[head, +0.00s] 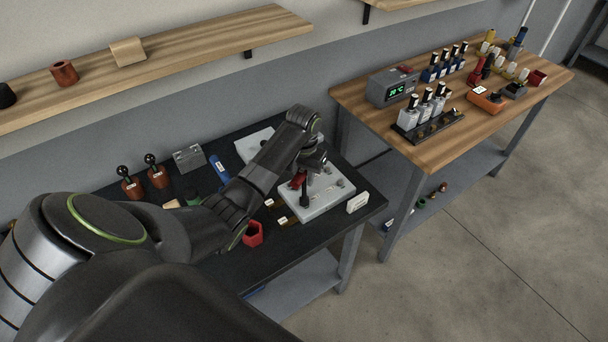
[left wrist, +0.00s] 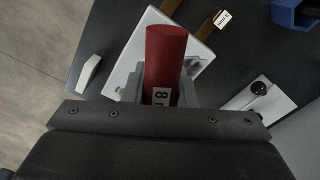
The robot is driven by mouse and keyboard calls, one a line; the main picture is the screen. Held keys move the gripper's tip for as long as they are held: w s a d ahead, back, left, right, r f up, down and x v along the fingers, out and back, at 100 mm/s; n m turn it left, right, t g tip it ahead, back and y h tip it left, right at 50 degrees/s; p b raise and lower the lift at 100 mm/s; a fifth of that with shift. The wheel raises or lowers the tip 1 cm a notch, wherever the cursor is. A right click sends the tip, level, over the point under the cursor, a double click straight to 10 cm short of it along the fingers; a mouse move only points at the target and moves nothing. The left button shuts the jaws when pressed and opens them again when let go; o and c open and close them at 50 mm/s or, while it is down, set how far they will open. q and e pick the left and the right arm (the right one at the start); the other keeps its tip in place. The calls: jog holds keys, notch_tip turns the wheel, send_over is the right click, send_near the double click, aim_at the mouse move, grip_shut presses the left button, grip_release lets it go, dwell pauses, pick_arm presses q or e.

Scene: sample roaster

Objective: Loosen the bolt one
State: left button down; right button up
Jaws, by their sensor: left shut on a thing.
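My left gripper (head: 308,164) is over the light grey plate (head: 325,207) on the black bench. It is shut on a red-handled tool (head: 298,181), whose dark shaft points down toward the plate. In the left wrist view the red handle (left wrist: 166,55) stands between the fingers, with a white label reading 8. The same plate (left wrist: 135,55) shows behind it. Small grey bolt-like parts sit on the plate; I cannot tell which is bolt one, nor whether the tool touches one. My right gripper is not in view.
A white card (head: 357,202) stands at the plate's right edge. A red cup (head: 253,234) stands left of it. A blue container (left wrist: 296,13) and a second pale plate (left wrist: 265,96) show in the left wrist view. A wooden table (head: 440,150) with bottles stands at right.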

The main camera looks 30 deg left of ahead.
pick_arm(q)
jog(key=n, duration=1.1)
jog(key=shift+n, duration=0.3)
jog(key=n, duration=0.5)
jog(key=shift+n, duration=0.4)
jog(key=n, duration=0.5)
jog(key=shift+w+n, duration=0.1)
jog(key=shift+n, duration=0.3)
jog(key=shift+m, duration=0.7)
